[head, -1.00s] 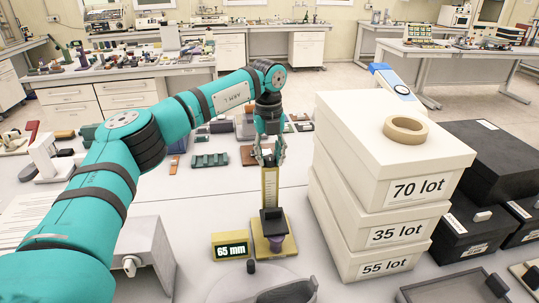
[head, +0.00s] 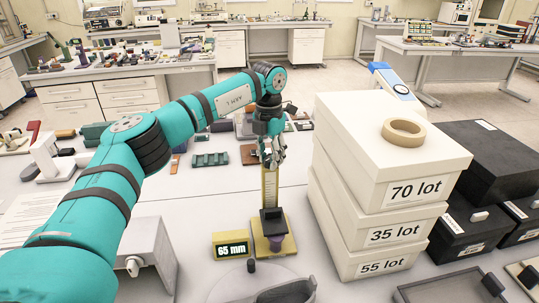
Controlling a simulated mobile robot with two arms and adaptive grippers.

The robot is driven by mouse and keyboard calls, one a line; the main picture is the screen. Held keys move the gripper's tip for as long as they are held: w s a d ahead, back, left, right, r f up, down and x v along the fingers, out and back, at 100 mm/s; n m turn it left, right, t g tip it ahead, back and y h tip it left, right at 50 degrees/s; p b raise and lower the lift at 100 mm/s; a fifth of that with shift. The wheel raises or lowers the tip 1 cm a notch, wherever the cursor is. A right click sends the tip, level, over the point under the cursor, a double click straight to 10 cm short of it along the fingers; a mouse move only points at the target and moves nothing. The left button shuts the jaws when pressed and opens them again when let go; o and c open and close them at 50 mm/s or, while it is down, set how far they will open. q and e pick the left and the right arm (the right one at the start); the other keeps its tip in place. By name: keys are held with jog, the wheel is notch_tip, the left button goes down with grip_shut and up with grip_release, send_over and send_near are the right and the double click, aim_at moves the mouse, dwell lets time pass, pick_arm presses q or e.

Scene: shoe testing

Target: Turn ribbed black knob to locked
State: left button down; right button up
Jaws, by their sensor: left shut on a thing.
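A testing stand with a tall yellow scale (head: 269,190) rises from a yellow base (head: 286,245). A black block (head: 271,218) sits low on its front. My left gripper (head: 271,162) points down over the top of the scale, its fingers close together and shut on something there. The fingers cover that part, so I cannot make out the ribbed black knob or which way it is turned. A small black upright knob-like piece (head: 251,266) stands in front of the stand, apart from my gripper. My right gripper is not in view.
A display reading 65 mm (head: 231,246) is left of the stand. A stack of white boxes (head: 380,195) stands close on its right, with tape (head: 403,132) on top. A grey shoe (head: 288,291) lies in front. A grey metal box (head: 150,250) is at left.

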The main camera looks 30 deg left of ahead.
pick_arm(q)
jog(key=m, duration=0.6)
jog(key=shift+r+m+p, duration=0.1)
jog(key=shift+m+p, duration=0.2)
dwell(0.5)
jog(key=c, duration=1)
grip_release()
notch_tip(320, 180, up, 12)
jog(key=shift+w+f, duration=0.1)
jog(key=shift+w, duration=0.05)
